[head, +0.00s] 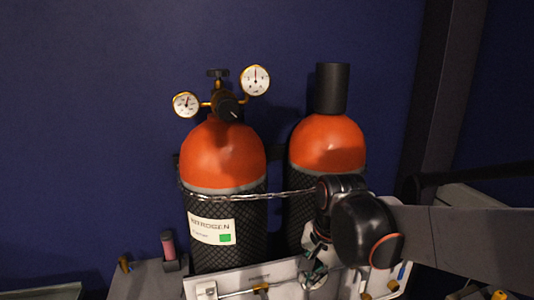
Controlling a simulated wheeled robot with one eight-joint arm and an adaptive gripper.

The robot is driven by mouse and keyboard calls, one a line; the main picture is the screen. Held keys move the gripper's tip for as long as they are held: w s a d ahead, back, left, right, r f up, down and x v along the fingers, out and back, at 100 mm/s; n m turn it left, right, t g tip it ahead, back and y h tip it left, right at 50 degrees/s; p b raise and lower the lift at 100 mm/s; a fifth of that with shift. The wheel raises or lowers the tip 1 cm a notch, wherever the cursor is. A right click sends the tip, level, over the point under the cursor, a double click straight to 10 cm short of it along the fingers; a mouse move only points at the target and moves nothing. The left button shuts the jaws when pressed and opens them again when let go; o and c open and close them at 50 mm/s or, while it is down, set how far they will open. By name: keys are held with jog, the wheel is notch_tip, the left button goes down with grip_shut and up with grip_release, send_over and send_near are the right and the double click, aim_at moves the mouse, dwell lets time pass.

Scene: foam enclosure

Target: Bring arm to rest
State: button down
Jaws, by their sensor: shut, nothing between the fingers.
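My arm (470,238) reaches in from the right edge, with its dark wrist joints in front of the right gas cylinder. My gripper (314,278) hangs below the wrist, small and partly hidden, just above the pale panel at the bottom. It is shut and empty. It is apart from the left cylinder; whether it touches the panel I cannot tell.
An orange-topped nitrogen cylinder (223,155) with two gauges stands left of a black-capped cylinder (328,143). A chain (285,194) crosses them. A pale panel (230,283) with fittings lies in front. A pink-red canister (168,246) stands lower left. Upper left is clear.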

jog(key=s+d+r+n+t, duration=0.1)
jog(key=s+d+n+t, duration=0.1)
jog(key=s+d+n, duration=0.2)
jog(key=s+d+r+n+t+h, duration=0.1)
jog(key=s+d+r+n+t, duration=0.1)
jog(key=s+d+n, duration=0.3)
jog(key=s+n+t, duration=0.1)
jog(key=s, duration=0.3)
jog(key=shift+s, duration=0.15)
jog(key=shift+r, duration=0.1)
